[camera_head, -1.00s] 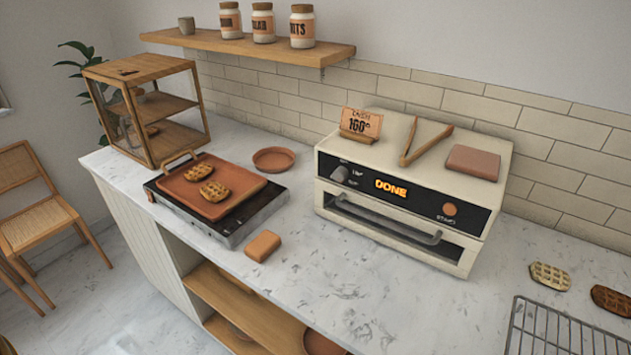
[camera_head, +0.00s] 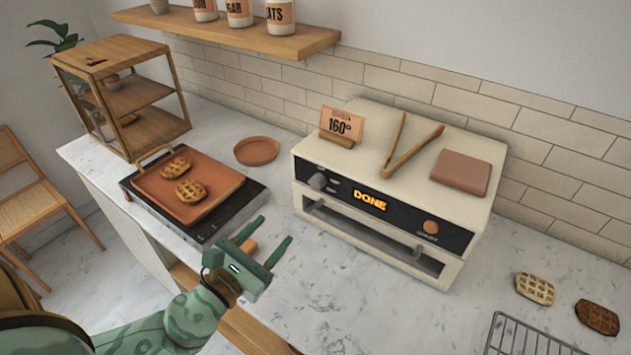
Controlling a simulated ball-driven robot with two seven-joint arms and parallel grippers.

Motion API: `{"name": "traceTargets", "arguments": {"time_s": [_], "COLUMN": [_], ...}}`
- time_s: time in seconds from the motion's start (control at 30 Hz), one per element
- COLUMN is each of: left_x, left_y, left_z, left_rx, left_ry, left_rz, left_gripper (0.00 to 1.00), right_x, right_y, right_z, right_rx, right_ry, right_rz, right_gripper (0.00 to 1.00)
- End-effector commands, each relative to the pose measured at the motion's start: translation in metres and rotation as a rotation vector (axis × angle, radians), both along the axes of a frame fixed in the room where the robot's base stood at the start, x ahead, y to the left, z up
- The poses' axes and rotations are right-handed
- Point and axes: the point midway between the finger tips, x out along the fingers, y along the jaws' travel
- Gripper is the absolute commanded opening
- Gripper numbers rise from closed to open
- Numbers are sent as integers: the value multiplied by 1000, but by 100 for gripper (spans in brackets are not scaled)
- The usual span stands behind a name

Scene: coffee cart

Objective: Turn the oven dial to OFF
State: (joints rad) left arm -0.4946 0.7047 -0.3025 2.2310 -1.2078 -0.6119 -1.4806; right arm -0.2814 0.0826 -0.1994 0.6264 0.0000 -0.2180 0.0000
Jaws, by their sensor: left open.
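The cream oven (camera_head: 305,205) stands on the counter right of centre. Its black front panel has a grey dial (camera_head: 318,182) at the left end, a lit display (camera_head: 370,201) reading DONE and a round orange button (camera_head: 430,227) at the right. The marks around the dial are too small to read. My left gripper (camera_head: 266,247) is open and empty, in front of and to the lower left of the oven, apart from the dial. It partly covers a small terracotta block on the counter. My right gripper is not in view.
A griddle with a terracotta tray (camera_head: 150,183) of two waffles is left of the oven. A round dish (camera_head: 256,151) lies behind it. A sign (camera_head: 342,126), tongs (camera_head: 408,145) and a brown block (camera_head: 461,172) rest on the oven. A wire rack (camera_head: 530,338) is at the lower right.

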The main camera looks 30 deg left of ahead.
Motion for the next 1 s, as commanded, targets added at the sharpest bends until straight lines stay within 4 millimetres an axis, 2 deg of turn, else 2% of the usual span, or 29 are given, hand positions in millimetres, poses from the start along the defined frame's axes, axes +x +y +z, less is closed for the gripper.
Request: {"name": "traceTargets", "arguments": {"time_s": [0.1,0.2,0.5,0.7,1.0], "left_x": [25,51,121,144,149], "left_y": [-2,-5,-12,-14,-15], "left_z": [4,4,2,0,0], "left_rx": [-1,-4,-4,-4,-4], "left_ry": [-7,-6,-2,0,1], "left_rz": [1,1,2,2,0], "left_gripper": [50,50,50,50,50], "right_x": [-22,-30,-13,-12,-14], "right_y": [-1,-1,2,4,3], "right_z": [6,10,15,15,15], "right_rx": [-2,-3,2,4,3], "right_ry": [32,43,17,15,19], "right_rz": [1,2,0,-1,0], "right_gripper": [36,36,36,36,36]}}
